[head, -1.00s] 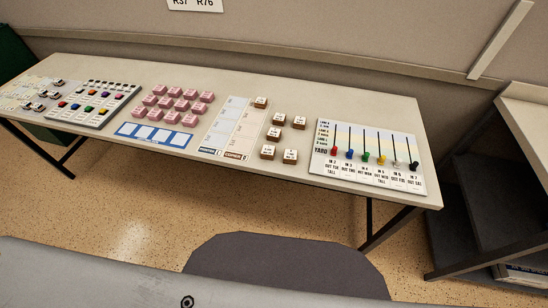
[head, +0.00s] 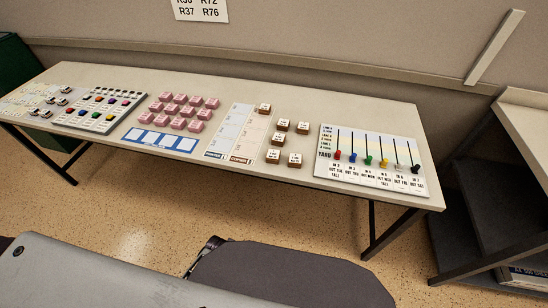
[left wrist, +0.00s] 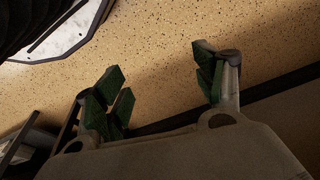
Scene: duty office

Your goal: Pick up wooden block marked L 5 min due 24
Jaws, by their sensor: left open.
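Several small brown wooden blocks with white labelled tops stand on the long table (head: 370,105) in the head view. One block (head: 264,108) is at the top of the white and cream card. The others stand between that card and the lane board: an upper pair (head: 283,125) (head: 302,127), one below (head: 279,140), and a front pair (head: 272,156) (head: 295,159). Their lettering is too small to read, so I cannot tell which is L. My left gripper (left wrist: 162,88) is open and empty in the left wrist view, with speckled floor beyond its green-padded fingers. My right gripper is not in view.
The lane board (head: 372,158) with coloured sliders lies right of the blocks. Pink blocks (head: 180,110), a blue-framed strip (head: 160,139) and a grey peg board (head: 100,114) lie left. A dark grey rounded seat-like shape (head: 290,277) is in front. A dark shelf unit (head: 480,215) stands right.

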